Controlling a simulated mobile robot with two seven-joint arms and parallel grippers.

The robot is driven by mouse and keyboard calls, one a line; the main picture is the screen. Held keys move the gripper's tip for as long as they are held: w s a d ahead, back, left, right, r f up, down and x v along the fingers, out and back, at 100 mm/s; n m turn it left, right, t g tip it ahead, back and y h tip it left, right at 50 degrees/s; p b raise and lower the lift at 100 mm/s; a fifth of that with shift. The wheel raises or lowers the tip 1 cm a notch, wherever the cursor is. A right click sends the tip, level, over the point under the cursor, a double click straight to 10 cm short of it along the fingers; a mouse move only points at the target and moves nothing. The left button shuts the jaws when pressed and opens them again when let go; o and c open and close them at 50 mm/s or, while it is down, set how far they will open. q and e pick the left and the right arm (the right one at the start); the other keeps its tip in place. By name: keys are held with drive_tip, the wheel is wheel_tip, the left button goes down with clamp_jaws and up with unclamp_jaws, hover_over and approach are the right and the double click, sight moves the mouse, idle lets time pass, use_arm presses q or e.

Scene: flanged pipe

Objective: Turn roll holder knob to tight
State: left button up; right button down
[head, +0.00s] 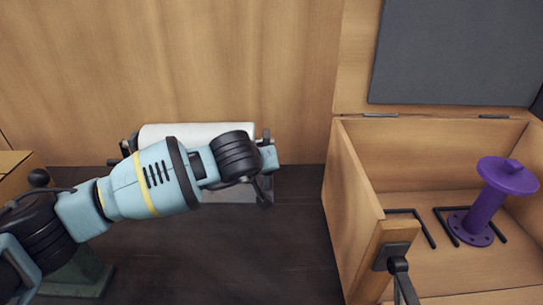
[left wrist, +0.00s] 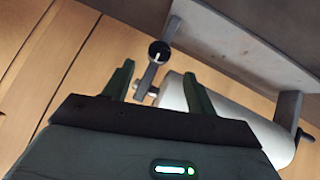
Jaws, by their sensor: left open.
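The roll holder carries a white roll (head: 190,133) against the wooden wall; the roll also shows in the left wrist view (left wrist: 215,115). Its knob (left wrist: 158,53) is a round black dial with a white mark, at the end of a grey bracket arm. My left gripper (head: 266,180) is at the right end of the roll in the head view. In the left wrist view its two fingers (left wrist: 158,75) are spread, with the knob seen between and beyond their tips. No grip on the knob shows. My arm hides part of the roll and holder in the head view.
A black lever (left wrist: 303,135) sits on the holder's other bracket. An open wooden box (head: 357,200) on the right holds a purple flanged spool (head: 487,205) and black bent rods (head: 425,228). The dark surface (head: 240,250) between arm and box is clear.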

use_arm(q)
drive_tip(key=b+x, duration=0.1)
drive_tip(key=x, duration=0.6)
drive_tip(key=shift+w+d+f, duration=0.15)
drive_tip(key=shift+w+f, duration=0.05)
drive_tip(key=shift+f, duration=0.05)
use_arm(e)
drive_tip(key=shift+s+a+f, duration=0.15)
drive_tip(key=shift+s+f, duration=0.5)
